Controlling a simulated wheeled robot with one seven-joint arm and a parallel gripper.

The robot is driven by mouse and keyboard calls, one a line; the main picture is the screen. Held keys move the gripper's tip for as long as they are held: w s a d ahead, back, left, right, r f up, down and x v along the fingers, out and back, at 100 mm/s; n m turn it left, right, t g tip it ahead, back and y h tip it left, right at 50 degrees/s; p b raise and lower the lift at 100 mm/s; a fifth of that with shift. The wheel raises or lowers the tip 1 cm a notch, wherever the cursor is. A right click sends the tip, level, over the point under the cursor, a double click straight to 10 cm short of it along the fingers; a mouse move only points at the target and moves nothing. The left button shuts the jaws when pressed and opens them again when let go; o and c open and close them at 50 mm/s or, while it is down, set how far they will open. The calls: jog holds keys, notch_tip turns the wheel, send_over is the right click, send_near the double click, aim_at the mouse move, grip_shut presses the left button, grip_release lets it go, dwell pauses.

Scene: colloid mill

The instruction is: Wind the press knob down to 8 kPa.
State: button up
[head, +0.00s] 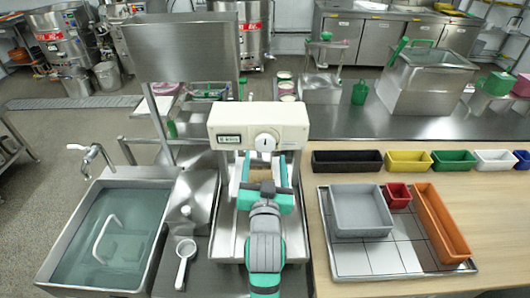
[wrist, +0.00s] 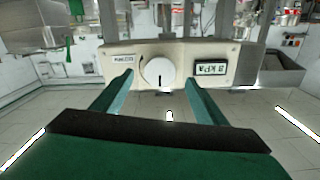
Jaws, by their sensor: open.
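The press knob (head: 265,142) is a round white dial with a dark mark on the front of a cream press housing (head: 288,116). In the wrist view the knob (wrist: 158,70) sits between the fingers, its dark mark pointing down in that picture. The display (head: 229,139) is left of the knob in the head view. It also shows in the wrist view (wrist: 210,68), turned over; it reads in kPa, but its digit is hard to make out. My gripper (head: 264,172) is open and empty, its teal fingers (wrist: 159,82) spread in front of the knob, with no clear contact.
A water-filled sink (head: 53,240) is at the left, with a white scoop (head: 185,250) beside it. At the right, a tiled tray (head: 347,263) holds a grey bin (head: 362,211), a red box (head: 397,195) and an orange bin (head: 440,222). Coloured bins line the table's back.

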jog(key=shift+s, duration=2.7)
jog(key=s+f+n+g, duration=0.1)
jog(key=s+f, duration=1.4)
jog(key=f, duration=0.2)
jog(key=s+f, duration=0.2)
jog(key=s, duration=0.9)
jog(key=s+f+n+g, duration=0.1)
jog(key=s+f, duration=0.2)
jog(key=s, duration=0.8)
jog(key=shift+f+g, duration=0.25)
jog(key=shift+g, duration=0.05)
dwell(1.1)
